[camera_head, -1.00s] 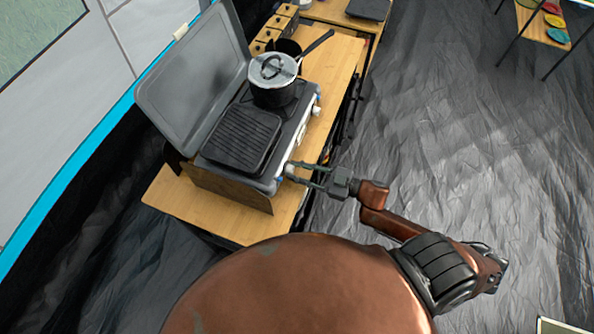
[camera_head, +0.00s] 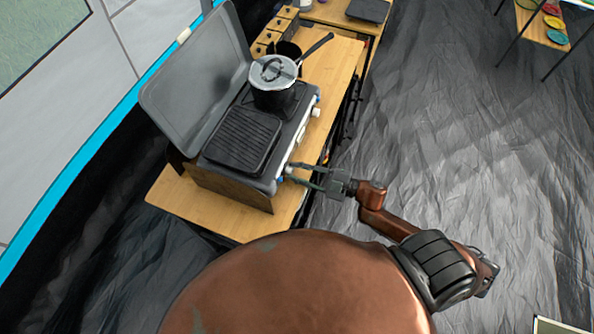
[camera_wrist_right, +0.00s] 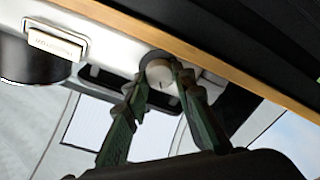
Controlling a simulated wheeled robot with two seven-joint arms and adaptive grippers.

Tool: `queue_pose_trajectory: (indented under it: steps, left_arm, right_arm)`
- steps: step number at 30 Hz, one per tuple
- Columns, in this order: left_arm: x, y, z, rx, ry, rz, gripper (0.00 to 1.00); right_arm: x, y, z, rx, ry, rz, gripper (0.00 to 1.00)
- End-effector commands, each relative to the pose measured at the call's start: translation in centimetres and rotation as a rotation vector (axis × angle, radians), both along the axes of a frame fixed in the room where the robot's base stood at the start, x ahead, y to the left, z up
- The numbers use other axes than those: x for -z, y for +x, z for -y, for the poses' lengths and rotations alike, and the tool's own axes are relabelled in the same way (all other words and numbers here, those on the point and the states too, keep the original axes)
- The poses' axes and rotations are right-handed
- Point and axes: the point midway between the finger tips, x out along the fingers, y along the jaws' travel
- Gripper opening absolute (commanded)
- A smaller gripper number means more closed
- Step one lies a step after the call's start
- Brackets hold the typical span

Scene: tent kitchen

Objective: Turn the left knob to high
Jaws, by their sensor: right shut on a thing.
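The camping stove (camera_head: 235,158) stands on a wooden table with its grey lid open. Its left knob (camera_head: 289,170) is a small white knob at the near end of the front panel. In the right wrist view the round white knob (camera_wrist_right: 162,78) sits between the fingertips. My right gripper (camera_head: 292,172) reaches in from the right and is shut on this knob; it also shows in the right wrist view (camera_wrist_right: 160,84). The knob's pointer is too small to read clearly. My left gripper is not in view.
A lidded pot (camera_head: 273,76) with a black handle stands on the far burner. A black grill plate (camera_head: 243,138) lies on the near one. The wooden table (camera_head: 215,215) has bare room in front.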

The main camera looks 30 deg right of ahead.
Motion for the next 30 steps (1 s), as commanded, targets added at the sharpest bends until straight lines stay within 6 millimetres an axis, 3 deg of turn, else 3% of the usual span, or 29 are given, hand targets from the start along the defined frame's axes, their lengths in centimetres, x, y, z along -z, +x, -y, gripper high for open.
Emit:
queue_pose_trajectory:
  steps: [18,30]
  left_arm:
    - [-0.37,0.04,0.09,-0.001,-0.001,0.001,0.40]
    - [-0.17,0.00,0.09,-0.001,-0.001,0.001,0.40]
  right_arm:
    - [0.16,-0.18,-0.17,-0.001,-0.399,0.356,0.00]
    - [0.20,-0.21,-0.22,-0.002,-0.521,0.465,0.00]
